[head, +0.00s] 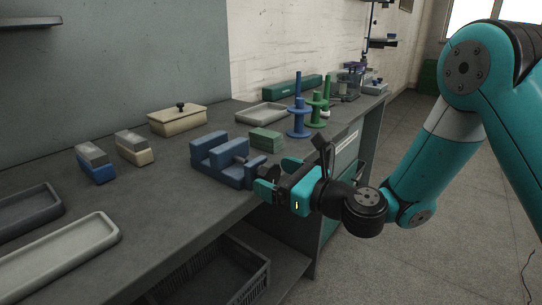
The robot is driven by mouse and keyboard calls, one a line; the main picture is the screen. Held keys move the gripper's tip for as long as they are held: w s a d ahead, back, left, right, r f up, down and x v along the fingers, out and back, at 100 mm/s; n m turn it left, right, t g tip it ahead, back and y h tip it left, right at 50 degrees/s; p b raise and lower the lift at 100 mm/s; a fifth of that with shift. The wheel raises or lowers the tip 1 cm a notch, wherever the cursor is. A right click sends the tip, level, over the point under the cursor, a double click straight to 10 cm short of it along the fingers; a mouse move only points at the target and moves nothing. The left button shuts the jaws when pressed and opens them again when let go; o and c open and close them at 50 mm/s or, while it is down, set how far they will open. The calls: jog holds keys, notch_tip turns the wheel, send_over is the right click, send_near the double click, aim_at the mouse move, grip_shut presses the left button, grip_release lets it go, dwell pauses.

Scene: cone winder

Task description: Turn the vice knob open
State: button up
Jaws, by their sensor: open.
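The blue vice (212,152) sits near the front edge of the bench, left of the image centre. It has raised blocks with a gap between them, and a small dark piece shows in the gap. My gripper (273,175) is at the vice's right end, with its teal fingers apart, one nearer the camera and one farther. The vice knob cannot be made out clearly; the gripper and the vice's end crowd that spot. I cannot tell whether the fingers touch anything.
A green block (266,139) lies just behind the vice. Blue (299,122) and green (317,110) spindles stand farther back. A lidded beige box (178,120), two small blocks and grey trays (60,262) occupy the left. A dark crate (215,275) is below the bench. Open floor lies right.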

jog(key=shift+x, duration=1)
jog(key=shift+c, duration=0.2)
jog(key=c, duration=0.9)
jog(key=shift+f+n+b, duration=0.2)
jog(key=shift+n+b, duration=0.15)
jog(key=shift+n, duration=0.65)
jog(key=n, duration=0.2)
jog(key=shift+s+a+r+n+b, duration=0.1)
jog(key=shift+s+n+b, duration=0.05)
jog(key=shift+n+b, duration=0.2)
jog(key=o, duration=0.9)
